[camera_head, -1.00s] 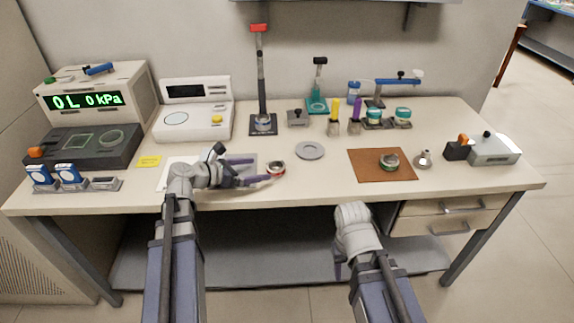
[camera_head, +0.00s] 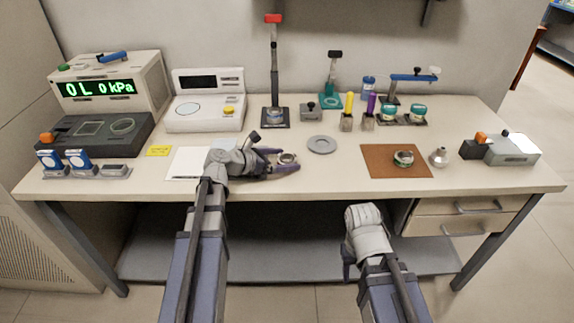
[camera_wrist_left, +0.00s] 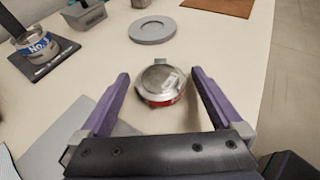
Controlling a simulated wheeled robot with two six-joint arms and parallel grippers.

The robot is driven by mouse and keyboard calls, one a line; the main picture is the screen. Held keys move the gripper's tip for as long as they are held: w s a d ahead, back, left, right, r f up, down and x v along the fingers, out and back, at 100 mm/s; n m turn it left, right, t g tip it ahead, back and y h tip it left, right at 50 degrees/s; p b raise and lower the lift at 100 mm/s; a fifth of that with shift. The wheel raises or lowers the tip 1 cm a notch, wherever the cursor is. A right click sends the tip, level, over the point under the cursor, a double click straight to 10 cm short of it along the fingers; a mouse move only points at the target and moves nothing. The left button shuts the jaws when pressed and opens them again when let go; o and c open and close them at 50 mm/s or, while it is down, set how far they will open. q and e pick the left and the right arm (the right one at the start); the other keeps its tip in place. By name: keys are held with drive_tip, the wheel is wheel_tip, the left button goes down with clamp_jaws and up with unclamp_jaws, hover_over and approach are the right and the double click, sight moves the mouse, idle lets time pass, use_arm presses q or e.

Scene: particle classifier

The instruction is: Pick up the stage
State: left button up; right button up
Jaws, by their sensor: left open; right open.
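A small round metal piece with a red band (camera_head: 288,158), probably the stage, sits on the table. It also shows in the left wrist view (camera_wrist_left: 161,83), lid-like top up. My left gripper (camera_head: 285,161) is open and low over the table. Its purple fingers lie on either side of the piece, with visible gaps in the left wrist view; the piece is not clamped. My right gripper (camera_head: 347,262) is open and empty in front of the table edge, its fingers partly hidden by the wrist.
A grey disc (camera_head: 321,144) lies just beyond the piece. A stand with a red top (camera_head: 275,117) rises behind it. A brown mat (camera_head: 377,169) with another round piece (camera_head: 403,158) lies to the right. A grey plate and white sheet (camera_head: 185,165) lie left.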

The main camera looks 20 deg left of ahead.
use_arm(q)
drive_tip(key=shift+w+d+f, duration=0.15)
drive_tip(key=shift+w, duration=0.05)
drive_tip(key=c, duration=1.4)
drive_tip(key=shift+c, duration=0.2)
